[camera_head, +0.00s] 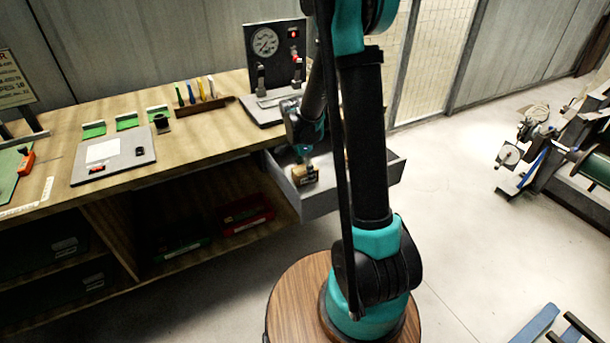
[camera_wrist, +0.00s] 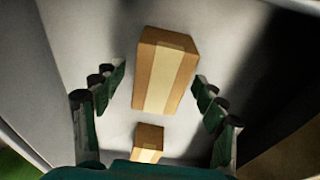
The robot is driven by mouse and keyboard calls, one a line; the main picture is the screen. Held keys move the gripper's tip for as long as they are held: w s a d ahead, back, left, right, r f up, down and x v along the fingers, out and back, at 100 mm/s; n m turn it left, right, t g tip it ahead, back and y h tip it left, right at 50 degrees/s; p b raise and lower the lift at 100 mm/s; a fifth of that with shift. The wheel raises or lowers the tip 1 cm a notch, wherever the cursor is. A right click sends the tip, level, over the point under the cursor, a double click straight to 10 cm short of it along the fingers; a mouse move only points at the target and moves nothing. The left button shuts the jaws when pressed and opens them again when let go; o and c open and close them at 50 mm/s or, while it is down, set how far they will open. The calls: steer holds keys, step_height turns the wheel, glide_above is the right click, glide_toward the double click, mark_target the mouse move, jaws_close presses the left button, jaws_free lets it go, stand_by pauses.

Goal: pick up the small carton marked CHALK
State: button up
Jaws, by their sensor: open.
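Two brown cartons with pale tape bands lie in an open grey drawer. In the wrist view, the larger-looking carton (camera_wrist: 165,75) lies between the fingertips of my gripper (camera_wrist: 160,84), with a gap on each side. A smaller-looking carton (camera_wrist: 148,142) lies nearer the palm, partly cut off by the gripper body. No CHALK marking is readable on either one. In the head view, a carton (camera_head: 304,174) shows in the drawer (camera_head: 322,198), just below my gripper (camera_head: 303,156). My gripper is open and empty; part of the drawer is hidden behind my arm.
The drawer walls stand close around the gripper. On the workbench (camera_head: 190,140) above are a gauge panel (camera_head: 265,42), a rack of coloured tools (camera_head: 198,100) and a grey board (camera_head: 118,160). Machinery stands far right, with open floor between.

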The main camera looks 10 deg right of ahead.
steer(key=shift+f, duration=0.2)
stand_by(0.3)
steer(key=c, duration=1.3)
steer(key=shift+r, duration=0.1)
